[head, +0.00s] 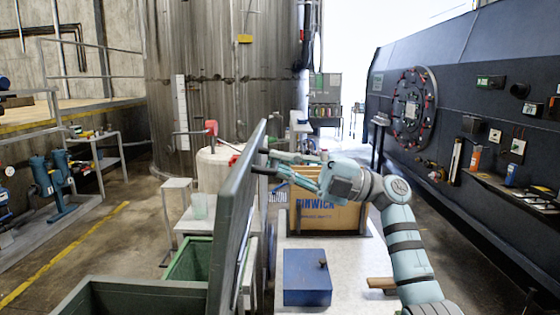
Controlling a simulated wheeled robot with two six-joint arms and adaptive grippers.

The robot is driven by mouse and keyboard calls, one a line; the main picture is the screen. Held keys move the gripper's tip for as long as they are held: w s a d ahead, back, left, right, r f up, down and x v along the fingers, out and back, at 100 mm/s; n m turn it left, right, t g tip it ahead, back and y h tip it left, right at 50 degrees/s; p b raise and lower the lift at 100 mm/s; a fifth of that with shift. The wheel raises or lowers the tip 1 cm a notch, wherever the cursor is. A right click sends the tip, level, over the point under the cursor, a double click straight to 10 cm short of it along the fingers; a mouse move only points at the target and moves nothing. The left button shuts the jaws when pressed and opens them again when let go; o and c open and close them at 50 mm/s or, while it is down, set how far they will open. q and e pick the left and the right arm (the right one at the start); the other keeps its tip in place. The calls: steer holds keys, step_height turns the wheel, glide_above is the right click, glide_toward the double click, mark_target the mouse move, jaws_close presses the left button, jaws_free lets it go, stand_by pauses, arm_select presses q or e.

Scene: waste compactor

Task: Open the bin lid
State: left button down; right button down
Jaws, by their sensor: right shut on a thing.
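The bin (85,297) is dark green and stands at the bottom left, cut off by the picture's lower edge. Its lid (236,215) is a grey-green panel seen nearly edge-on, standing steeply up at the bin's right side, so part of the bin's opening shows. My right gripper (268,165) reaches in from the right and is shut at the lid's upper part, on its right-hand face. The exact grip is small and partly hidden by the fingers. My left gripper is not in view.
A light table (345,270) right of the lid holds a blue box (306,277) and a cardboard box (345,217). A green crate (185,262) stands behind the bin. A large tank (225,60) rises at the back. A dark machine wall (470,80) lines the right side.

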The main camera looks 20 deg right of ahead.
steer(key=c, duration=1.8)
jaws_free()
steer(key=shift+w+d+r, duration=0.1)
steer(key=shift+d, duration=0.05)
steer(key=shift+o, duration=0.7)
steer(key=shift+w+d, duration=0.15)
steer(key=shift+d, duration=0.1)
steer(key=v, duration=1.2)
steer(key=shift+f, duration=0.2)
steer(key=shift+a, duration=0.1)
